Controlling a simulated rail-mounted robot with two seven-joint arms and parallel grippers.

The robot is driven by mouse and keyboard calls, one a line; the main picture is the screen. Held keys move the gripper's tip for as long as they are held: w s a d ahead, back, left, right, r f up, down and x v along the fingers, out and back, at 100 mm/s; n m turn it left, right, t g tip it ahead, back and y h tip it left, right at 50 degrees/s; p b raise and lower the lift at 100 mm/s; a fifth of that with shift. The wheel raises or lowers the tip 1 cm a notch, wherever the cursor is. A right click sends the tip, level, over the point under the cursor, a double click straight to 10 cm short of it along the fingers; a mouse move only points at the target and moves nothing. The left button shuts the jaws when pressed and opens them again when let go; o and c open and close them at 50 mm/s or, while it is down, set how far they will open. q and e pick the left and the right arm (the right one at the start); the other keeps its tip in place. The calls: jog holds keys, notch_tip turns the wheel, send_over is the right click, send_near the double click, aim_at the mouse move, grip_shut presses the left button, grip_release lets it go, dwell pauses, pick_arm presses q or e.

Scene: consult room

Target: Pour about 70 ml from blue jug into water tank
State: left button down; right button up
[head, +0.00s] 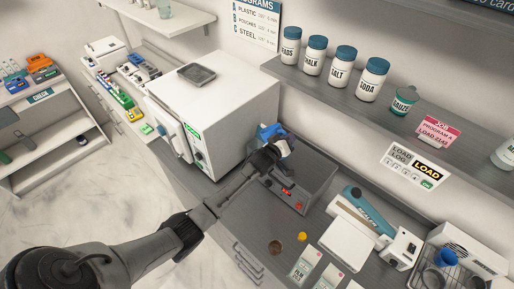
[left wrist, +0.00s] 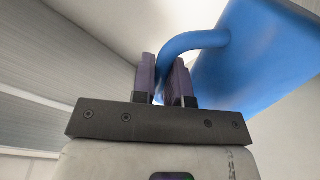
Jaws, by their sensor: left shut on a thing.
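The blue jug (head: 267,131) is held over the counter, mostly hidden behind my left gripper (head: 277,150) in the head view. In the left wrist view the jug (left wrist: 275,65) is large at upper right, and my left gripper's jaws (left wrist: 168,80) are shut on its curved handle (left wrist: 195,42). The jug's mouth and contents are not visible. A grey box-shaped unit (head: 312,184) with red front controls is just below the gripper. A white steriliser (head: 232,100) with a dark square recess (head: 197,73) on top is to the left. I cannot tell which holds the water tank. My right gripper is not seen.
A blue-and-white sealer (head: 350,225) and a wire basket (head: 450,268) stand to the right. A shelf (head: 420,135) with several jars overhangs the back.

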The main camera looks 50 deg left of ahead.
pick_arm(q)
jog(key=shift+d, duration=0.1)
jog(key=shift+d+f+m+b, duration=0.1)
jog(key=shift+d+m+b, duration=0.25)
jog(key=shift+m, duration=0.15)
dwell(1.1)
dwell(0.4)
jog(key=shift+d+f+m, duration=0.2)
jog(key=shift+d+m, duration=0.1)
jog(key=shift+d, duration=0.1)
jog(key=shift+d+f+m+t+y+b, duration=0.15)
jog(key=shift+d+m+t+b, duration=0.25)
jog(key=shift+d+m+b, duration=0.9)
jog(key=shift+d+r+m+t+y+b, duration=0.1)
jog(key=shift+d+m+t+y+b, duration=0.4)
jog(key=shift+d+m, duration=0.9)
